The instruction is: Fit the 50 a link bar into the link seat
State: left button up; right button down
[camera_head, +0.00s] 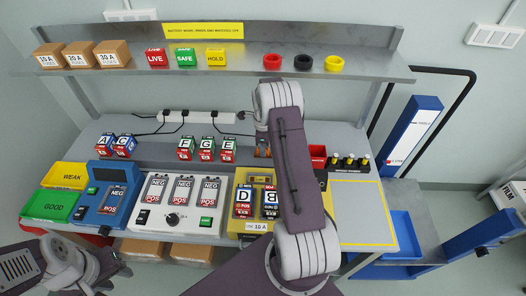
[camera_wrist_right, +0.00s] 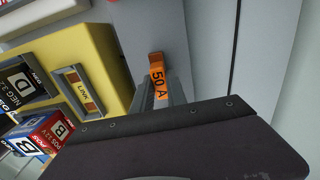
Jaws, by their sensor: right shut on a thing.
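The orange link bar marked 50 A (camera_wrist_right: 158,80) is held by my right gripper (camera_wrist_right: 168,95), which is shut on it. In the head view a bit of orange from the bar (camera_head: 262,153) shows beside my right arm, which hides most of that gripper. The link seat (camera_wrist_right: 80,92), a grey-framed slot with a LINK label, is on the yellow unit (camera_wrist_right: 82,48). The bar is beside the yellow unit, apart from the seat. My left gripper (camera_head: 118,264) is at the lower left of the head view, away from the objects; its jaws are unclear.
Batteries D (camera_head: 243,202) and B (camera_head: 270,203) stand in the yellow unit. A white charger (camera_head: 178,222) and a blue tester (camera_head: 103,212) are to its left. A red bin (camera_head: 317,156) and small black posts are at right. A yellow-outlined area (camera_head: 360,212) is clear.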

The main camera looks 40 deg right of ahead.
notch_tip(320, 180, up, 4)
jog(key=shift+w+f+b, duration=0.1)
jog(key=shift+b, duration=0.35)
jog(key=s+a+r+b, duration=0.2)
jog(key=s+r, duration=0.5)
jog(key=s, duration=0.4)
jog(key=shift+s, duration=0.4)
